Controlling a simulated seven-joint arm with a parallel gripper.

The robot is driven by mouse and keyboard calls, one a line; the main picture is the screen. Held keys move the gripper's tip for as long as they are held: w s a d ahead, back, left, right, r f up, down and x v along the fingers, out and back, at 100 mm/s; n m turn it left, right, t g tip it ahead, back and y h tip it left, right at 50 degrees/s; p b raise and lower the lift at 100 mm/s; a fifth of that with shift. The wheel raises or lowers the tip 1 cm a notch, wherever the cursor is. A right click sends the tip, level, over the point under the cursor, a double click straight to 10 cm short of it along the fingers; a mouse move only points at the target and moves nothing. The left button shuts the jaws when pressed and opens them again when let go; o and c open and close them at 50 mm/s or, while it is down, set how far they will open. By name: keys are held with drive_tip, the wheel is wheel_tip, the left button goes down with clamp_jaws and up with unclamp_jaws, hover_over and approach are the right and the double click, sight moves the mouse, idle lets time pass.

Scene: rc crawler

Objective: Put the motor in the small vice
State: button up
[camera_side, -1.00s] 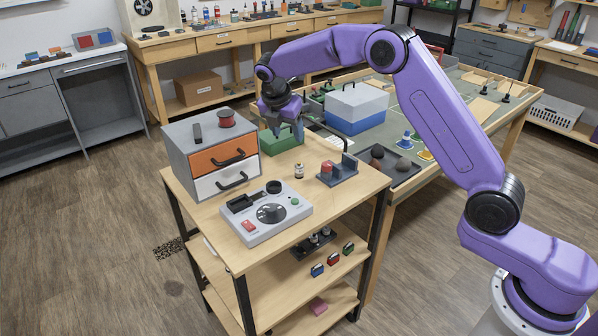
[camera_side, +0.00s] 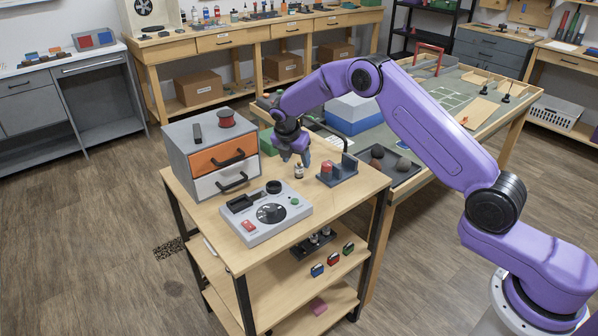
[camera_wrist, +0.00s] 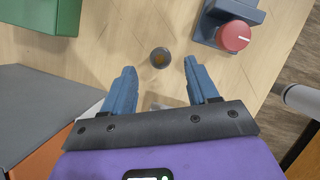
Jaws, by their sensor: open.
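The motor (camera_side: 299,171), a small light and dark cylinder, stands upright on the wooden cart top. In the wrist view the motor (camera_wrist: 160,57) shows from above as a dark round end with a brownish centre. My gripper (camera_side: 295,160) is open and points down just above the motor. In the wrist view its blue fingers (camera_wrist: 159,66) lie either side of the motor in the picture, with nothing gripped. The small vice (camera_side: 341,174), dark grey with a red knob, stands right of the motor. Part of the vice (camera_wrist: 212,22) shows at the top right of the wrist view.
A grey cabinet (camera_side: 181,143) with orange and white drawers stands left. A control box (camera_side: 268,215) with a dial lies in front. A green box (camera_wrist: 40,14) is behind, near the cart's back edge. Bare wood surrounds the motor.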

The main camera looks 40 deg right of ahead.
sight(298, 164)
drive_tip(key=x, duration=0.5)
drive_tip(key=shift+c, duration=0.2)
clamp_jaws()
drive_tip(key=shift+r, duration=0.15)
